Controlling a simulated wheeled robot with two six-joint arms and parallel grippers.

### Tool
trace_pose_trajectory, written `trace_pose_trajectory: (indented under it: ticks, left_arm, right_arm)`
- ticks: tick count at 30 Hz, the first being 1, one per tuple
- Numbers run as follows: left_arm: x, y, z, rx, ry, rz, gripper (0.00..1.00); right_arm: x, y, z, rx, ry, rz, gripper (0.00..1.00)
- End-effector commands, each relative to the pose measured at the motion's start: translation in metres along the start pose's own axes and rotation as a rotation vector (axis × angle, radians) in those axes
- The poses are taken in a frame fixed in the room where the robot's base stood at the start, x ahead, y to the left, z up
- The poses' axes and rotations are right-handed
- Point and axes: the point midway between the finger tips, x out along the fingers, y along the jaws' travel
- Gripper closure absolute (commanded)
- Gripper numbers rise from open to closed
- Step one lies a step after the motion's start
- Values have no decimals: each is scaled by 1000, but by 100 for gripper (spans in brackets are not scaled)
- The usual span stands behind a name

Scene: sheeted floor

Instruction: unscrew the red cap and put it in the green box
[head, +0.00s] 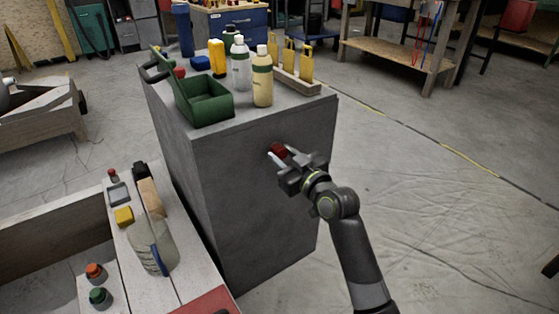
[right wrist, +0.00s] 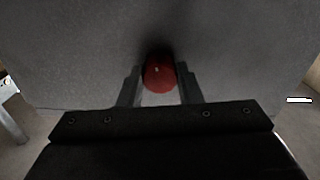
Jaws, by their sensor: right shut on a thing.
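The red cap (head: 278,150) is at the front face of the tall grey cabinet (head: 240,200), below its top edge. My right gripper (head: 280,158) is shut on the red cap. In the right wrist view the red cap (right wrist: 160,74) sits between the two fingers (right wrist: 160,85), close against the grey face. Whether it is still threaded on anything cannot be told. The green box (head: 204,104), open at the top, stands on the left front part of the cabinet top. My left gripper is not in view.
Bottles (head: 262,80), a wooden rack with yellow-handled items (head: 296,78) and a blue item (head: 200,62) stand on the cabinet top behind and right of the green box. A low bench (head: 180,280) with small objects is at the lower left. Floor at right is clear.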

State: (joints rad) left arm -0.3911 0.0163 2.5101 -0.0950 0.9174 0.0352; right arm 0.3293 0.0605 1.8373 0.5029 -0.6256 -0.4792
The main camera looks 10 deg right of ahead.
Motion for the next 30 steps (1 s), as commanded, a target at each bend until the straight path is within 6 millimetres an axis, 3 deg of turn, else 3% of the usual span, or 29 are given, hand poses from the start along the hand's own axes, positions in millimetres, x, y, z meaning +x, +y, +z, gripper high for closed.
trace_pose_trajectory:
  ticks: [5, 6, 12, 17, 19, 26, 30]
  left_arm:
    - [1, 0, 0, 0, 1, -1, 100]
    - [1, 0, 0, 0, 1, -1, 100]
    - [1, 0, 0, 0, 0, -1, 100]
    - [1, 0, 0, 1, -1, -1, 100]
    - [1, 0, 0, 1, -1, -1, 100]
    - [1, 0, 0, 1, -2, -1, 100]
    - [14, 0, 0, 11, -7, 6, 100]
  right_arm:
    - [0, 0, 0, -1, -2, 0, 96]
    - [0, 0, 0, 0, -2, 0, 66]
    - [0, 0, 0, 2, -2, 0, 43]
    - [0, 0, 0, 3, -2, -1, 43]
    - [0, 0, 0, 4, -3, -1, 50]
    - [0, 0, 0, 5, -2, -1, 50]
    - [0, 0, -4, 73, -4, -1, 50]
